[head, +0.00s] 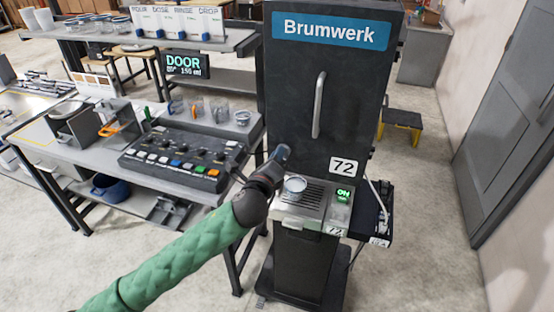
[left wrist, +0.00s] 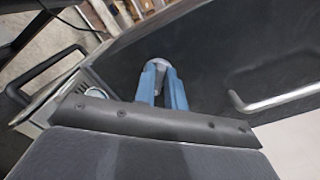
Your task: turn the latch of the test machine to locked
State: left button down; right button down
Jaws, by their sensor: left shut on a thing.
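The test machine (head: 295,90) is a tall dark cabinet with a blue "Brumwerk" sign, a "72" label and a long door handle (head: 319,105). My left gripper (head: 284,150) is at the lower left of its door front. In the left wrist view, its blue fingers (left wrist: 161,88) are closed on a small round grey-purple knob (left wrist: 158,63), which appears to be the latch. The fingers and arm hide the latch in the head view, and I cannot tell its turn angle. The door handle (left wrist: 275,100) also shows in the left wrist view. My right gripper is out of view.
Below the door a ledge holds a small round cup (head: 295,184) and a green "ON" sign (head: 343,195). A control panel (head: 185,155) with knobs and buttons lies on the bench to the left. A display (head: 187,65) reads "DOOR".

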pick_arm(q)
jog(key=shift+w+a+f+n+b, duration=0.1)
jog(key=shift+n+b, duration=0.2)
jog(key=shift+n, duration=1)
jog(key=shift+s+a+f+n+b, duration=0.15)
jog(key=shift+n+b, duration=0.1)
jog(key=shift+n, duration=1.05)
jog(key=shift+w+d+f+n+b, duration=0.15)
jog(key=shift+n+b, duration=0.15)
jog(key=shift+n, duration=1)
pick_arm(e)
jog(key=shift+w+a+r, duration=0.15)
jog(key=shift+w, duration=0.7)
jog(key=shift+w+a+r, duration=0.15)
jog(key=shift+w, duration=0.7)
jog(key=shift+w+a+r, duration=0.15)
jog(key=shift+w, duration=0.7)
pick_arm(q)
jog(key=shift+a, duration=0.1)
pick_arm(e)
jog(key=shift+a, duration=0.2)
pick_arm(q)
jog(key=c, duration=1.5)
grip_release()
jog(key=shift+o, duration=0.2)
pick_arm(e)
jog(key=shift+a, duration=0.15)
